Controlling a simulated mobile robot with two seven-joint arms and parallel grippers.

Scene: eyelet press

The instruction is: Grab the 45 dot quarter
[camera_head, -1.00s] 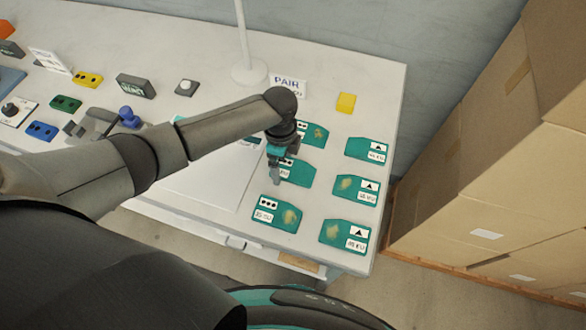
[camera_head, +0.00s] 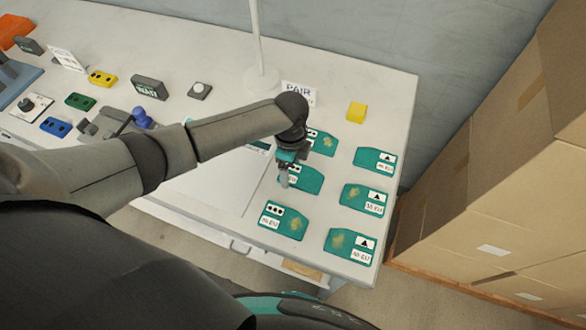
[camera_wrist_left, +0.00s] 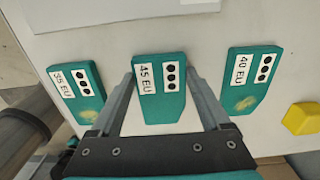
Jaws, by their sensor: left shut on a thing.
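The 45 dot quarter (camera_wrist_left: 160,98) is a green flat piece with a white label reading 45 EU and black dots. In the head view it is the middle dot piece (camera_head: 308,181), partly hidden by my left gripper (camera_head: 286,184). In the left wrist view my left gripper (camera_wrist_left: 160,74) has one finger along each side of this piece and is shut on it. The piece appears level with its neighbours; I cannot tell any lift. My right gripper is out of view.
The 35 EU dot piece (camera_wrist_left: 78,90) and 40 EU dot piece (camera_wrist_left: 249,80) lie on either side, apart. Green triangle pieces (camera_head: 364,199) lie to the right on the white table. A yellow block (camera_head: 356,112) and PAIR sign (camera_head: 299,90) stand behind. Cardboard boxes (camera_head: 480,190) stand beyond the right edge.

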